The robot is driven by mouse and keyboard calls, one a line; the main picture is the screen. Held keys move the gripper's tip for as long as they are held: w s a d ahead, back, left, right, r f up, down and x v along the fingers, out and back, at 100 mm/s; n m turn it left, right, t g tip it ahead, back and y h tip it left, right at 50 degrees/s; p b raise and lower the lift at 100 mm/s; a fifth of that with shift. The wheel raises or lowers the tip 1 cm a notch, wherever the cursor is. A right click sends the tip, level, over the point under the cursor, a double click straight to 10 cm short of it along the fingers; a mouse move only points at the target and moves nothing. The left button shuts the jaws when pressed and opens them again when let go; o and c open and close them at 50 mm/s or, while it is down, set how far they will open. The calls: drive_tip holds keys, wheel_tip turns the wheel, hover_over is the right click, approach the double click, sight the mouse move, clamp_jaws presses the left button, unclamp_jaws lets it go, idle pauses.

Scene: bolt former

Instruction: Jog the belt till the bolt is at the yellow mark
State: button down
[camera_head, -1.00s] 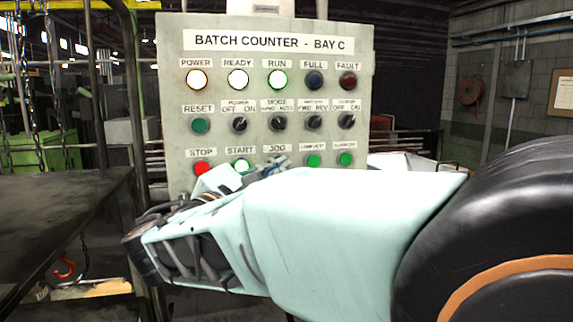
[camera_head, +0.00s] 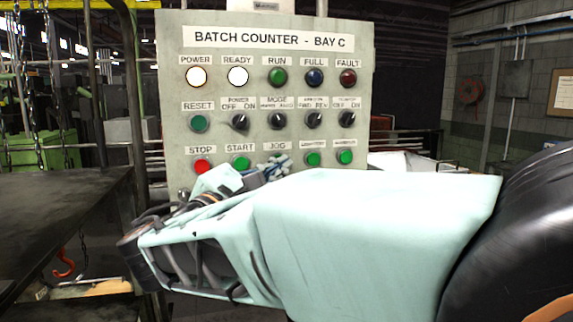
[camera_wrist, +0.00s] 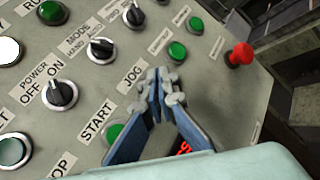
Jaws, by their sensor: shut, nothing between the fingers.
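The grey control panel (camera_head: 190,45), titled BATCH COUNTER - BAY C, faces me. Its JOG label (camera_head: 277,147) shows, but the button under it is hidden behind my gripper (camera_head: 280,160). In the wrist view, my gripper (camera_wrist: 166,78) is shut and empty, its blue fingers together beside the JOG label (camera_wrist: 129,80). I cannot tell whether the tips touch the button. The green START button (camera_head: 240,163) is unlit. The RUN lamp (camera_head: 277,77) is dark; the POWER lamp (camera_head: 196,77) and READY lamp (camera_head: 237,77) glow white. The belt, bolt and yellow mark are not in view.
The red STOP button (camera_head: 202,167) is left of START. The MODE knob (camera_wrist: 100,49) is near my fingers in the wrist view, and a red mushroom button (camera_wrist: 239,54) stands out at right. A dark table (camera_head: 60,215) is at left, with a red hook (camera_head: 64,264) hanging near it.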

drive_tip(key=shift+s+d, duration=0.1)
drive_tip(key=shift+s, duration=0.05)
drive_tip(key=shift+s+d+r+b, duration=0.1)
drive_tip(key=shift+s+d+b, duration=0.15)
drive_tip(key=shift+s, duration=0.6)
drive_tip(key=shift+s+d+f+b, duration=0.1)
drive_tip(key=shift+s+d+b, duration=0.1)
drive_tip(key=shift+s, duration=0.6)
drive_tip(key=shift+s+d+r+b, duration=0.15)
drive_tip(key=shift+s+d, duration=0.1)
drive_tip(key=shift+s, duration=0.6)
